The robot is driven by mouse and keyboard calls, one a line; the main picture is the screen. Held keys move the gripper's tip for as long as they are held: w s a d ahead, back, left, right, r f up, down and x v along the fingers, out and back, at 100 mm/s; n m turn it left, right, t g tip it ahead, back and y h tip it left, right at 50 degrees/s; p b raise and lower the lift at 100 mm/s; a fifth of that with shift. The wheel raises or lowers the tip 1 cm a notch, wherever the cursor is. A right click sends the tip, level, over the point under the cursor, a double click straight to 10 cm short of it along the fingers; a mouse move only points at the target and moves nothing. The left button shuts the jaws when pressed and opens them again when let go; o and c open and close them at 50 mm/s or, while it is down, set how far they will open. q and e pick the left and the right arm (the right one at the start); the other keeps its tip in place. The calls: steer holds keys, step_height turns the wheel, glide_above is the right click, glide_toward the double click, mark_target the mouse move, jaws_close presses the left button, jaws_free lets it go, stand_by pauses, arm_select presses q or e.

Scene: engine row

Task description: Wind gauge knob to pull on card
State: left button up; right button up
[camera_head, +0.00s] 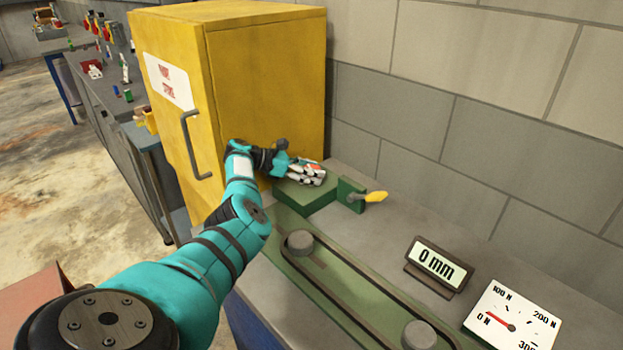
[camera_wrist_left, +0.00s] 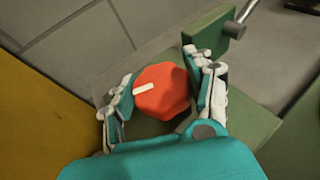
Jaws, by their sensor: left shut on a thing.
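The orange-red knob (camera_wrist_left: 162,92) has a white mark on its top, pointing to the left in the left wrist view. My left gripper (camera_head: 306,172) is shut on it, one finger on each side. In the head view the fingers hide most of the knob, on a green block (camera_head: 303,198). A white card (camera_head: 512,318) with a dial stands at the lower right, partly cut off. It reads 0 N, 100 N, 200 N and 300, and its red needle points close to 0 N. My right gripper is not in view.
A yellow cabinet (camera_head: 265,85) stands close behind my left arm. A green bracket (camera_head: 351,194) with a yellow-tipped lever (camera_head: 376,197) stands beside the gripper. A belt loop runs around two grey pulleys (camera_head: 300,242).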

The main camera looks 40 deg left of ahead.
arm_select(q)
steer(key=shift+h, duration=0.3)
steer(key=o, duration=1.2)
steer(key=shift+w, duration=0.1)
steer(key=shift+r, duration=5)
steer(key=shift+w, duration=0.1)
